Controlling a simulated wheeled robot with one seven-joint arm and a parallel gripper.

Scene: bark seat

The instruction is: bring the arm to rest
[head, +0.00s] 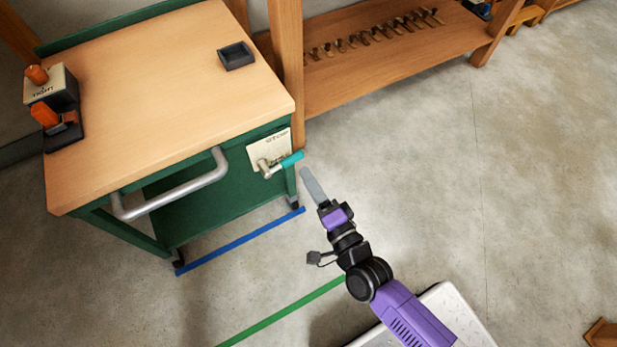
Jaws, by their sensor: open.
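My arm, purple and black, reaches up from the bottom right in the head view. My gripper (312,186) is at its end, over bare floor, just to the right of the green cart (215,205). A grey finger points toward the cart's corner; the other finger is hard to make out. The jaws are open and I see nothing held between them. A teal-tipped lever (291,160) on a cream plate marked "STOP" (262,147) is on the cart's side, close to the gripper and apart from it.
The cart has a wooden top (170,90) with a dark tray (236,55), an orange-handled device (52,105) and a grey handle (175,190). A wooden bench (400,60) with several small tools stands behind. Blue (240,241) and green (280,312) lines mark the floor. The right floor is mostly clear.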

